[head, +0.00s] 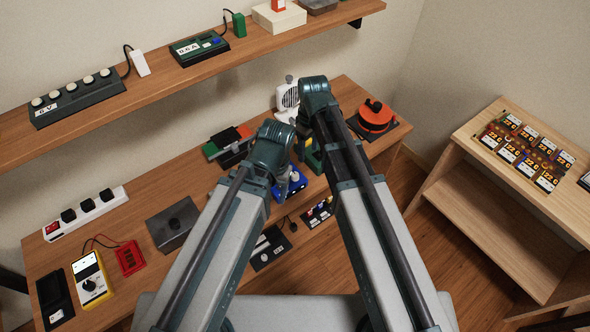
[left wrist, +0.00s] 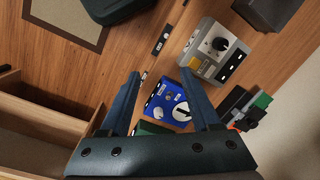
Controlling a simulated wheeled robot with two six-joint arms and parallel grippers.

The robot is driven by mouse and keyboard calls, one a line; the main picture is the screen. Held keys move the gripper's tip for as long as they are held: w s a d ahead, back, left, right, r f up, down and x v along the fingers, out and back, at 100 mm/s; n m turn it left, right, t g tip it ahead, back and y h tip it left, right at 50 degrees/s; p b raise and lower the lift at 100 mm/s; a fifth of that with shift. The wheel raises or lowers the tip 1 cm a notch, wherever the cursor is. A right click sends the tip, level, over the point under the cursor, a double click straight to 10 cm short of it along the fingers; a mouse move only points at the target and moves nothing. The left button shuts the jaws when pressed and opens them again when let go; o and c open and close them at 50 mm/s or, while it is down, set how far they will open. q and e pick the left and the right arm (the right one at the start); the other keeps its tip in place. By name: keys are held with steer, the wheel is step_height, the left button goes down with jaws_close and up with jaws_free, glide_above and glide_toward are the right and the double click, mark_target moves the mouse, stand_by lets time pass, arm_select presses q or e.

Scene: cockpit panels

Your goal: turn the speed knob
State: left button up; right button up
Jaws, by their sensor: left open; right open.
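A blue box (left wrist: 170,108) with a white dial bearing a dark pointer and a smaller pale knob lies on the wooden desk. It also shows partly in the head view (head: 297,186), behind my left arm. A grey box (left wrist: 203,62) with a black round knob (left wrist: 219,44) lies beyond it in the left wrist view. I cannot read which knob is the speed knob. My left gripper (left wrist: 160,75) is open and empty, its fingers on either side of the blue box in that view; contact cannot be told. My right gripper (head: 306,142) is open, mostly hidden by its own arm.
The desk (head: 120,215) holds a yellow meter (head: 92,282), a white power strip (head: 85,213), a dark box (head: 173,223), a white fan (head: 288,97) and an orange reel (head: 374,116). A shelf (head: 160,88) hangs above. A side table (head: 500,180) stands right.

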steer(key=s+d+m, duration=0.7)
steer(key=s+m, duration=0.1)
steer(key=s, duration=0.3)
arm_select(q)
steer(key=m+h, duration=0.2)
glide_toward(295, 174)
arm_select(e)
steer(key=s+a+n+h, duration=0.1)
steer(key=s+a+n, duration=0.1)
steer(key=s+a, duration=0.25)
arm_select(q)
steer(key=f+b, duration=0.3)
steer(key=b, duration=0.1)
steer(key=f+b, duration=0.2)
steer(key=b, duration=0.3)
steer(key=f+b, duration=0.3)
steer(key=b, duration=0.1)
steer(key=shift+s+d+f+b, duration=0.1)
steer(key=shift+d+f+b, duration=0.25)
steer(key=shift+b, duration=0.05)
arm_select(e)
step_height(295, 174, down, 14)
steer(key=shift+w+a+r, duration=0.15)
steer(key=shift+a+r, duration=0.05)
steer(key=shift+a, duration=0.1)
arm_select(q)
jaws_close()
